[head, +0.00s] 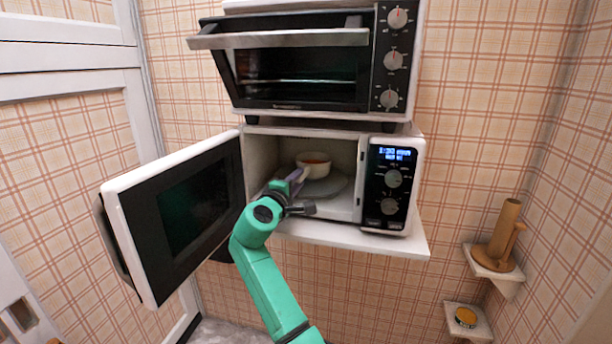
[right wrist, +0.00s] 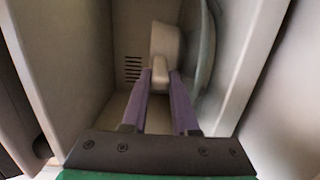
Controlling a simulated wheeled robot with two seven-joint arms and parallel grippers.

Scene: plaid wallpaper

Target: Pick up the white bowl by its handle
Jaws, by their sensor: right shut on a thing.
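The white bowl (head: 318,168) sits inside the open microwave (head: 347,205), with something orange-red in it. It is at the back, over the grey round plate (head: 327,187). Its short handle points toward my right gripper (head: 297,178). In the right wrist view the bowl (right wrist: 165,40) lies straight ahead. There the two purple fingers of my right gripper (right wrist: 160,76) are closed on the handle (right wrist: 159,74), one on each side. The green right arm reaches in from below. My left gripper is not in view.
The microwave door (head: 190,205) stands open to the left. A toaster oven (head: 300,75) with its door partly open is above. The microwave's side walls and ceiling closely surround my gripper. A wooden holder (head: 499,240) and a small tin (head: 466,316) sit on corner shelves at right.

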